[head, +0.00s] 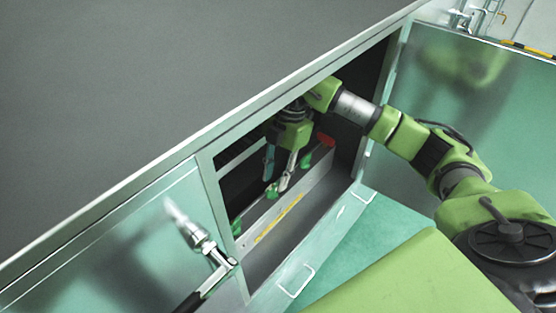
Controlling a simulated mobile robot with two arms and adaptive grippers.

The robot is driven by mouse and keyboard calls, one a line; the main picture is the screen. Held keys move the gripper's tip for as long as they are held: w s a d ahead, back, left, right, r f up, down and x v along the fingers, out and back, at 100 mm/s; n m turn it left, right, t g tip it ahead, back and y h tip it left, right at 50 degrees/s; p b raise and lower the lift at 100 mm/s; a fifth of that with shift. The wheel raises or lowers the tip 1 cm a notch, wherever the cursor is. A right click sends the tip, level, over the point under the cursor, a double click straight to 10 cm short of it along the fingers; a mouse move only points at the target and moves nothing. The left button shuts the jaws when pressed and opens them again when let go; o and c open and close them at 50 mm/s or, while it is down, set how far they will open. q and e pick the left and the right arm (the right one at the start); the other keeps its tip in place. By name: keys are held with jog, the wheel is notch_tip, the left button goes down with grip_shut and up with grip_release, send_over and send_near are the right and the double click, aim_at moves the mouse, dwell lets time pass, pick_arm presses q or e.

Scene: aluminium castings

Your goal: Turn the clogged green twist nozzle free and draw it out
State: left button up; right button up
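My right gripper (276,182) reaches down into the open cabinet, its fingers pointing down and spread apart. A small green nozzle (271,191) sits on a grey manifold bar (300,182) right at the fingertips. I cannot tell whether the fingers touch it. Another small green piece (237,227) shows at the near left end of the bar. A red piece (325,140) shows at the far right end. Whether the green nozzle is clogged cannot be seen. My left gripper is not in view.
The cabinet's frame and top edge (195,146) close in around my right arm. An open door (490,95) stands at the right. A metal fitting with a black handle (208,248) sticks out at the lower left. A wire handle (296,283) is on the cabinet's lower front.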

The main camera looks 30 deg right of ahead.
aim_at(274, 186)
jog(key=shift+p+x, duration=0.3)
jog(key=shift+x, duration=0.75)
jog(key=shift+a+f, duration=0.1)
jog(key=shift+f, duration=0.45)
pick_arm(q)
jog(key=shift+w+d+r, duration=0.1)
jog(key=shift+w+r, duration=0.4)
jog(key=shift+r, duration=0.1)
pick_arm(e)
jog(key=shift+c, duration=0.2)
grip_shut()
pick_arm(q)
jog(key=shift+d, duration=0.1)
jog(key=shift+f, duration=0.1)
